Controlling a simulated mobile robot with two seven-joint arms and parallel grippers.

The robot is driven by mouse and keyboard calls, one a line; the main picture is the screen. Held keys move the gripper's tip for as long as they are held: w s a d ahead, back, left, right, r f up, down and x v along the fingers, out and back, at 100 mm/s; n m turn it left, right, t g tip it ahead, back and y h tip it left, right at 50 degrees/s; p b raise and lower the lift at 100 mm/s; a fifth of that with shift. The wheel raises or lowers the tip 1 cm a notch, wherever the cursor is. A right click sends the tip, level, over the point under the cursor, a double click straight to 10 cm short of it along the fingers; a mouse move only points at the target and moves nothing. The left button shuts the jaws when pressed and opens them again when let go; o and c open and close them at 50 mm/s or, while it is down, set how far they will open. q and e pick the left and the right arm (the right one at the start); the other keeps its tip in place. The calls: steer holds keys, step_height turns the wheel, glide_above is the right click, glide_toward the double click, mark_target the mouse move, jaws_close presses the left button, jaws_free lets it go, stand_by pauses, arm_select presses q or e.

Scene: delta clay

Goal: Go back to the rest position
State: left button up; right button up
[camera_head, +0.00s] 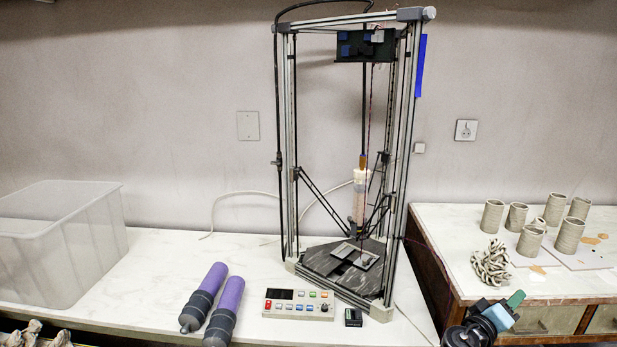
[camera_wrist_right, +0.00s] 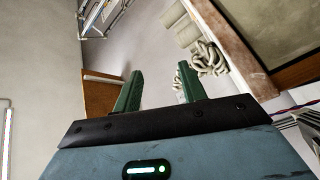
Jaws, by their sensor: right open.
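My right gripper (camera_head: 507,309) shows at the bottom right of the head view, in front of the right-hand cabinet. In the right wrist view its two green fingers (camera_wrist_right: 160,92) are spread apart with nothing between them. The gripper is clear of the things around it. My left gripper is in neither view.
A delta clay printer (camera_head: 402,130) stands mid-table with a control box (camera_head: 298,304) before it. Two purple cartridges (camera_head: 226,310) lie to its left, by a clear bin (camera_head: 60,245). Clay cups (camera_head: 492,216) and a coiled clay piece (camera_head: 490,264) sit on the right cabinet.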

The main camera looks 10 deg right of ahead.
steer(key=w+a+f+n+t+y, duration=0.1)
steer(key=w+a+f+y, duration=0.1)
steer(key=w+a+f+n+t+y, duration=0.1)
steer(key=w+f+y, duration=0.1)
steer(key=f+y, duration=0.1)
steer(key=w+a+f+n+t+y, duration=0.1)
steer(key=w+a+f+y, duration=0.1)
steer(key=y, duration=0.1)
steer(key=shift+w+a+f+t, duration=0.15)
steer(key=shift+w+a+t, duration=0.2)
steer(key=shift+w+t, duration=0.05)
steer(key=w+a+n+t+y, duration=0.1)
steer(key=w+a+t+y, duration=0.3)
steer(key=a+y, duration=0.55)
steer(key=s+a+f+g, duration=0.2)
steer(key=s+a+f, duration=0.4)
steer(key=s+f, duration=0.3)
steer(key=s+a+f+g, duration=0.1)
steer(key=s+a+f, duration=0.5)
steer(key=s, duration=0.5)
steer(key=s+a+f+g, duration=0.1)
steer(key=s+a, duration=0.1)
steer(key=s, duration=0.6)
steer(key=s+a+f+g+y, duration=0.1)
steer(key=s+a+f, duration=0.1)
steer(key=s, duration=0.6)
steer(key=s+a+f+g+y, duration=0.1)
steer(key=s+a, duration=0.2)
steer(key=s, duration=0.6)
steer(key=shift+f+m, duration=0.3)
